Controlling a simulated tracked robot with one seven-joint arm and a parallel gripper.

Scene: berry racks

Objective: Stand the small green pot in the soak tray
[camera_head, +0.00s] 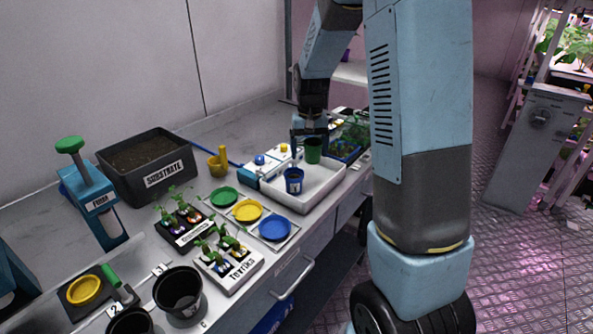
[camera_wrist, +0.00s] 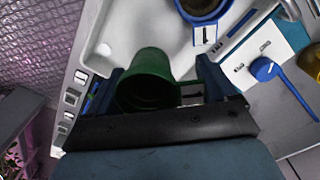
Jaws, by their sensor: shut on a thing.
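The small green pot (camera_head: 313,150) is held in my gripper (camera_head: 310,138) over the white soak tray (camera_head: 308,197). In the wrist view the green pot (camera_wrist: 148,80) sits between the two dark blue fingers of my gripper (camera_wrist: 160,88), with the white tray (camera_wrist: 113,30) behind it. My gripper is shut on the pot. I cannot tell whether the pot's base touches the tray floor. A blue pot (camera_head: 293,181) with a label stands in the same tray, and it also shows in the wrist view (camera_wrist: 203,10).
A blue-and-white device (camera_head: 262,170) stands along the tray's left side. Green, yellow and blue saucers (camera_head: 247,210) lie in front, with seedling trays (camera_head: 228,262) nearby. A yellow can (camera_head: 218,163) and a substrate bin (camera_head: 143,165) are farther left. Plants stand behind the tray.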

